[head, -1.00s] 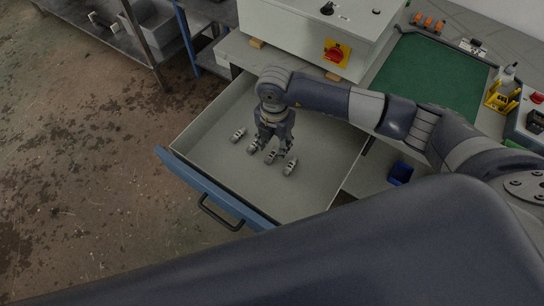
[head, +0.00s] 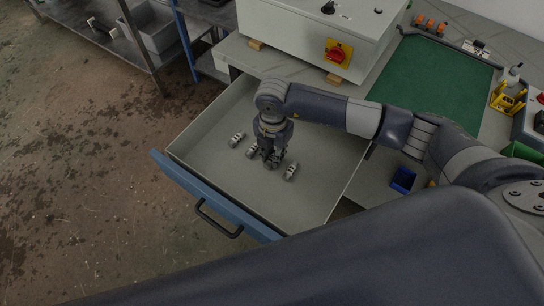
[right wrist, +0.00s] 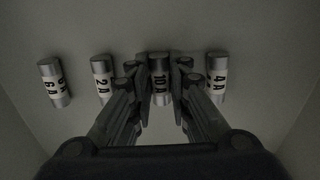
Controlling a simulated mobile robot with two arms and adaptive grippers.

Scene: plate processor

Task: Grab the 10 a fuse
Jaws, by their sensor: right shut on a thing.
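The 10 A fuse (right wrist: 160,80) is a silver cylinder with a white label, between the fingers of my right gripper (right wrist: 158,72) in the right wrist view. The gripper is shut on it, low in the open drawer. In the head view my right gripper (head: 271,160) points down and largely hides this fuse. The 2 A fuse (right wrist: 103,78) lies to its left and the 4 A fuse (right wrist: 217,77) to its right. The 6 A fuse (right wrist: 54,82) lies farthest left. In the head view these are fuses (head: 252,150), (head: 290,172) and (head: 237,139). My left gripper is not in view.
The drawer (head: 200,187) is pulled out, with a blue front and a black handle (head: 217,219). A control box with a red and yellow switch (head: 337,52) stands on the bench behind. A green mat (head: 430,80) and a blue bin (head: 402,180) are to the right.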

